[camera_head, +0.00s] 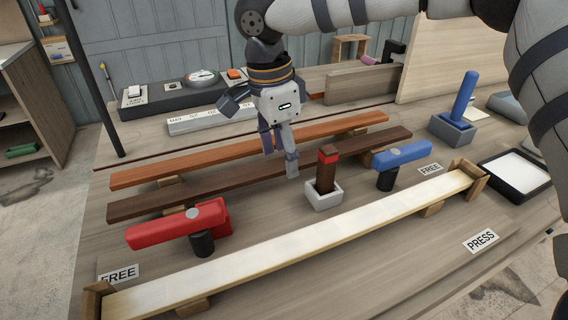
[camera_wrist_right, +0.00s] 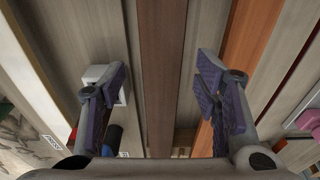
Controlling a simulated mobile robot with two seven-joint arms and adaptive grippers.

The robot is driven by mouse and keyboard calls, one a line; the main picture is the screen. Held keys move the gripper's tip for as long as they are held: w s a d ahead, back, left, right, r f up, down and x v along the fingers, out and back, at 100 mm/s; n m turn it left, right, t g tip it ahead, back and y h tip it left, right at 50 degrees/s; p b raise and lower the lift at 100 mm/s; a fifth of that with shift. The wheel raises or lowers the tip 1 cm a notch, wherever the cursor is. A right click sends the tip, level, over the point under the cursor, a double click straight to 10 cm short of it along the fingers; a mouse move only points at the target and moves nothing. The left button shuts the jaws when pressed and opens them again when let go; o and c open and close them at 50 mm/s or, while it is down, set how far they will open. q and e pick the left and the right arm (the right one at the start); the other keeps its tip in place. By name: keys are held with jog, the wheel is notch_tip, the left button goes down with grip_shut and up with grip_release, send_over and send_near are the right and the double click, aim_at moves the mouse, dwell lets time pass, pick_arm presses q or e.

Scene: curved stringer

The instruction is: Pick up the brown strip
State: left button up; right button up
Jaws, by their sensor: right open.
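The dark brown strip (camera_head: 200,186) lies lengthwise across the bench in the head view, between the orange-brown strip (camera_head: 200,163) and the pale strip at the front. My right gripper (camera_head: 280,152) points down over the middle of the brown strip, with its fingers open and empty. In the right wrist view the brown strip (camera_wrist_right: 162,80) runs between the two spread fingers, without visible contact. The orange strip (camera_wrist_right: 250,40) lies to the right, beyond the right finger. My left gripper is not in view.
A white holder with a brown, red-banded handle (camera_head: 325,172) stands close in front of the brown strip. A red clamp (camera_head: 180,225) and a blue clamp (camera_head: 403,154) stand near the long pale strip (camera_head: 290,245). A blue handle (camera_head: 463,95) stands at the back right.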

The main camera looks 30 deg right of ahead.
jog(key=shift+f, duration=0.45)
grip_shut()
jog(key=shift+r, duration=0.1)
